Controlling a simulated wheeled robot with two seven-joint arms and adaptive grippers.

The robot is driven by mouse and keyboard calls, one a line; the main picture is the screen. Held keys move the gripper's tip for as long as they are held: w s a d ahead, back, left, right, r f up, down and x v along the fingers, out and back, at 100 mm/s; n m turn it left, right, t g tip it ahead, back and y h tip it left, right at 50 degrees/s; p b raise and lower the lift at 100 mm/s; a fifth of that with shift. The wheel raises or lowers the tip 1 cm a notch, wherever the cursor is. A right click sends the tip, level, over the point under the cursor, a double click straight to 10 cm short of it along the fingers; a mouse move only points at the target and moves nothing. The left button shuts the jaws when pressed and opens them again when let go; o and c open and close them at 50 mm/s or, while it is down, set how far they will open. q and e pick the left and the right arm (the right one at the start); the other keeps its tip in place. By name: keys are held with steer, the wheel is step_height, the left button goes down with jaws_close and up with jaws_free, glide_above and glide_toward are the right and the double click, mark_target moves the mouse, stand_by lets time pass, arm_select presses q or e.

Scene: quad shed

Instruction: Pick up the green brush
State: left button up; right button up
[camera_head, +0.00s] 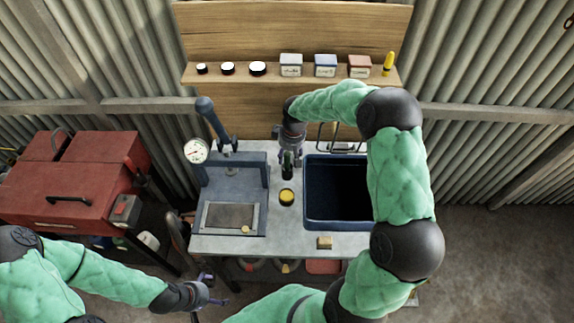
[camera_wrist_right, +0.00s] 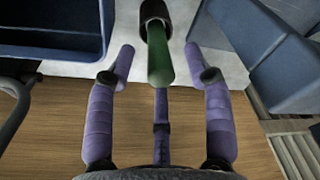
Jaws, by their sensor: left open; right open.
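The green brush (camera_wrist_right: 160,55) shows in the right wrist view as a green handle rising out of a dark round cup (camera_wrist_right: 155,14). In the head view the dark cup (camera_head: 287,163) stands on the grey bench top, between the press and the blue basin. My right gripper (camera_wrist_right: 158,52) is open, with its two purple fingers on either side of the green handle and apart from it. In the head view my right gripper (camera_head: 288,158) is over the cup and partly hides the brush. My left gripper (camera_head: 218,292) is open and empty, low at the front left, away from the bench.
A dark blue basin (camera_head: 337,222) stands right of the cup. A blue press (camera_head: 262,205) with a gauge (camera_head: 196,151) stands left. A wooden shelf (camera_head: 270,82) with small boxes is behind.

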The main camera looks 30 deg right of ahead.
steer(key=f, duration=0.2)
steer(key=w+f, duration=0.1)
steer(key=f, duration=0.1)
steer(key=shift+f, duration=0.25)
jaws_close()
step_height(320, 180, up, 10)
steer(key=shift+r+p, duration=0.1)
steer(key=shift+p, duration=0.2)
